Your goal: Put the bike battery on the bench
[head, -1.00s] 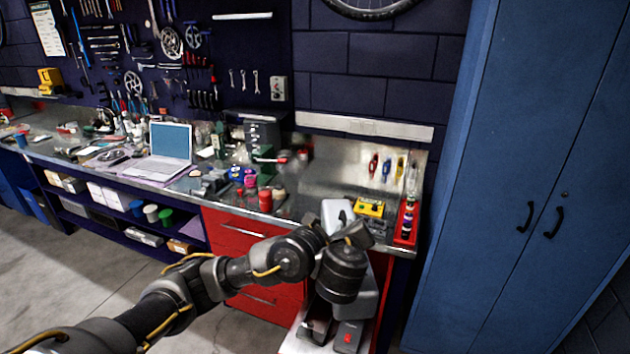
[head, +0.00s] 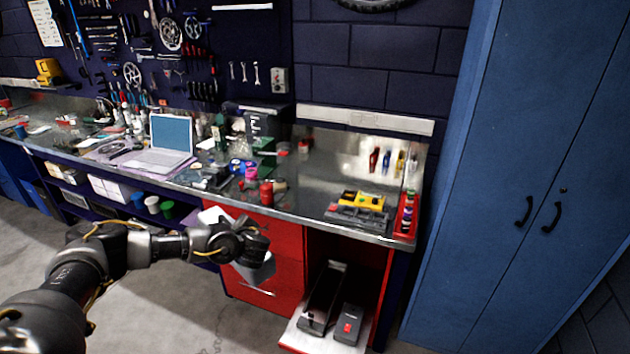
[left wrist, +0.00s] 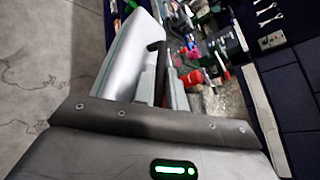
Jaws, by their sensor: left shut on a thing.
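My left gripper (head: 250,246) is shut on a silver-grey, box-like bike battery (head: 256,270). It holds it in the air in front of the red drawers, below the bench's front edge; the gripper and wrist hide much of it. In the left wrist view the battery (left wrist: 128,62) shows as a long smooth silver body, with a black finger (left wrist: 158,70) against it. The bench (head: 310,190) has a metal top, with a fairly bare stretch at its right. My right gripper is not in view.
A yellow item (head: 362,199) and a grey tray (head: 356,219) sit near the bench's right end, beside a red rack (head: 406,215). A laptop (head: 168,148), jars and clutter fill the left. Two dark units (head: 350,325) lie on the low open shelf. A blue cabinet stands right.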

